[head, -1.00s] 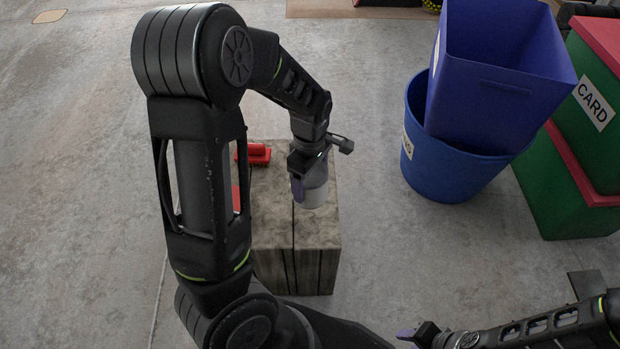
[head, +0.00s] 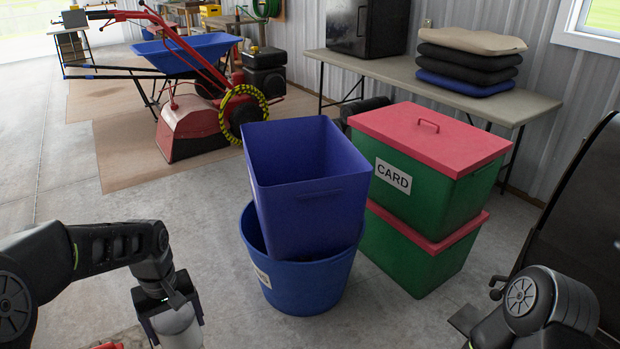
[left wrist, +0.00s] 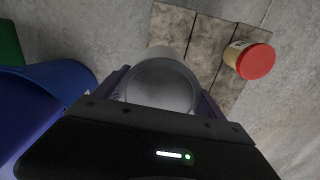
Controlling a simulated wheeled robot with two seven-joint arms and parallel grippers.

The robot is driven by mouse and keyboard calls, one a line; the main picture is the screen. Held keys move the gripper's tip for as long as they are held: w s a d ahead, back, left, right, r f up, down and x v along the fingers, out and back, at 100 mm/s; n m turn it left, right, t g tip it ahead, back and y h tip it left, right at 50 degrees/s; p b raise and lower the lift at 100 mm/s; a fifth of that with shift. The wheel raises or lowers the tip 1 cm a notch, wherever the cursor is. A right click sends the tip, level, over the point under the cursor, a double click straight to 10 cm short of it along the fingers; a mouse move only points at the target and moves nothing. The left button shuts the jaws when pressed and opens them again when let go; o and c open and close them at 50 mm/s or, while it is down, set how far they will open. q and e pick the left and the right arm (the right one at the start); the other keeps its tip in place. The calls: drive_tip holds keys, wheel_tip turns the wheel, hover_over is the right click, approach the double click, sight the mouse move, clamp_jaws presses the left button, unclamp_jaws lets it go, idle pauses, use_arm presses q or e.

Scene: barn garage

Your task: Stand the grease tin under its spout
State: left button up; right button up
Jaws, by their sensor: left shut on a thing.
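My left gripper (head: 172,318) is shut on a plain grey-white tin (head: 178,329), apparently the grease tin. In the left wrist view the tin (left wrist: 162,84) sits between the two fingers, its round grey end facing the camera. Its lower part is cut off in the head view. No spout can be made out. My right gripper is out of view.
A red-lidded jar (left wrist: 250,60) is at the block's edge. A blue tub (head: 300,285) holding a blue bin (head: 310,190), and stacked green CARD boxes (head: 425,180), stand ahead. A red tiller (head: 190,125) and a table (head: 440,78) are behind.

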use_arm(q)
drive_tip(key=w+d+r+m, duration=0.7)
drive_tip(key=w+d+r, duration=0.2)
drive_tip(key=d+r, duration=0.25)
wheel_tip(320, 180, up, 8)
drive_tip(key=s+p, duration=0.2)
drive_tip(key=p, duration=1.5)
drive_tip(key=shift+s+a+f, duration=0.2)
drive_tip(key=shift+s+f, duration=0.05)
drive_tip(key=s+f, duration=0.4)
drive_tip(key=f, duration=1.1)
